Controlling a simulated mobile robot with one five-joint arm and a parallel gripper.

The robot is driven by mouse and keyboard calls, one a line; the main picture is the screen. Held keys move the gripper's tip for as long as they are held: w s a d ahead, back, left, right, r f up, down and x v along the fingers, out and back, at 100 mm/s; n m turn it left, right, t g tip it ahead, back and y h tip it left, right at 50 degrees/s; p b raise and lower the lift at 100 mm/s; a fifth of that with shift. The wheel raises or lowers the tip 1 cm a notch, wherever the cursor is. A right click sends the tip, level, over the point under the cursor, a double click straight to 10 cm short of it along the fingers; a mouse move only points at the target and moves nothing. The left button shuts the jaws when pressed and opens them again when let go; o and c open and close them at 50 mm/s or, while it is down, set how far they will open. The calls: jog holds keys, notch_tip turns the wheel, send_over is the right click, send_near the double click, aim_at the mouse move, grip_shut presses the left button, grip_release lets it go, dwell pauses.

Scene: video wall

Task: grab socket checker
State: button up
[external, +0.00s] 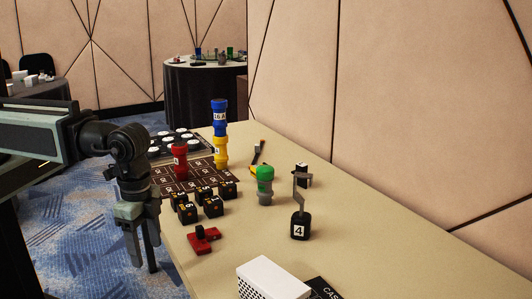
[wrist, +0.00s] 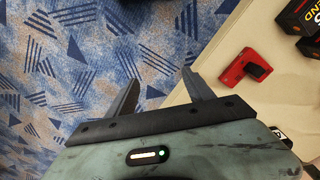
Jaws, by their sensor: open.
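A red piece with a dark knob (external: 204,239), which looks like the socket checker, lies flat near the left edge of the table. It also shows as a red block (wrist: 243,68) at the upper right of the wrist view. My gripper (external: 147,250) hangs pointing down just off the table's left edge, to the left of the red piece and apart from it. In the wrist view my gripper's two fingers (wrist: 160,77) are spread with nothing between them, mostly over the carpet.
Black numbered cubes (external: 211,205) sit behind the red piece on the table (external: 330,215). A red cylinder (external: 180,160), a blue-and-yellow stack (external: 220,130), a green-topped cylinder (external: 265,186) and a black block marked 4 (external: 299,228) stand farther off. A white box (external: 270,278) is in front.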

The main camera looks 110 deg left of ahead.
jog(key=o, duration=0.5)
jog(key=shift+c, duration=0.2)
